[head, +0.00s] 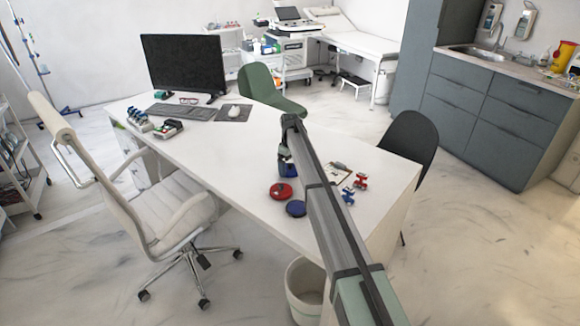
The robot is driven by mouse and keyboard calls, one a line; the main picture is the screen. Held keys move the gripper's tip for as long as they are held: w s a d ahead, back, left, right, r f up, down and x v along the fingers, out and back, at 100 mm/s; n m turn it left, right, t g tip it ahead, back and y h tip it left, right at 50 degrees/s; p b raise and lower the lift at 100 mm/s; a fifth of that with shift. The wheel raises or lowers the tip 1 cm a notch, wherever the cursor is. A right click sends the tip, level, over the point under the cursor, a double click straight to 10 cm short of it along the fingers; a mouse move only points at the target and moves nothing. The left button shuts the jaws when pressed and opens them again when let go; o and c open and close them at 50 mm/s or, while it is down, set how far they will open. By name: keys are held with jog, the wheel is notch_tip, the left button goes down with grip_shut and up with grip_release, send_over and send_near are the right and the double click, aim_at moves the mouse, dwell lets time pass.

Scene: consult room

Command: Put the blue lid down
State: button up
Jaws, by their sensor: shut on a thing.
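My gripper (286,158) is at the end of my arm, over the middle of the white desk (222,150). It is shut on a blue thing (289,171), which I take for the blue lid; gripper and arm partly hide it. I cannot tell whether it touches the desk. A separate round blue piece (296,209) lies on the desk nearer the front edge, beside my arm. A round red piece (281,192) lies just behind it, to its left.
A monitor (184,63), keyboard (181,111) and mouse pad (234,113) occupy the far left. The desk's middle left is clear. A bin (304,283) stands below the front edge.

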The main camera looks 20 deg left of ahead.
aim_at(290, 164)
jog(key=shift+f, duration=0.1)
jog(key=o, duration=0.7)
notch_tip(290, 164, up, 12)
jog(key=shift+r, duration=0.15)
dwell(0.4)
